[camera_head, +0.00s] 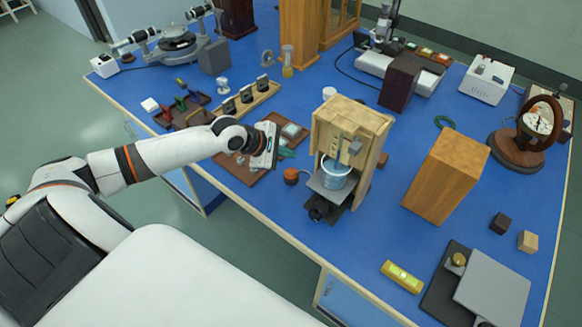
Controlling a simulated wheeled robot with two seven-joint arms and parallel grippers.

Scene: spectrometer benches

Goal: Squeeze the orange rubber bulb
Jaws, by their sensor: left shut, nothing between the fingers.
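A small round orange-brown object (291,176), which looks like the orange rubber bulb, sits on the blue bench top just left of a wooden stand (349,131). My left gripper (281,151) reaches in from the left over a brown board (250,172), above and left of the bulb and apart from it. The gripper looks shut with nothing held; its fingertips are small and partly hidden by its white body. My right gripper is not in view.
The wooden stand holds a light blue beaker (336,172) on a small platform, close to the bulb's right. A wooden block (444,178) stands further right. A yellow level (402,277) lies near the front edge.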

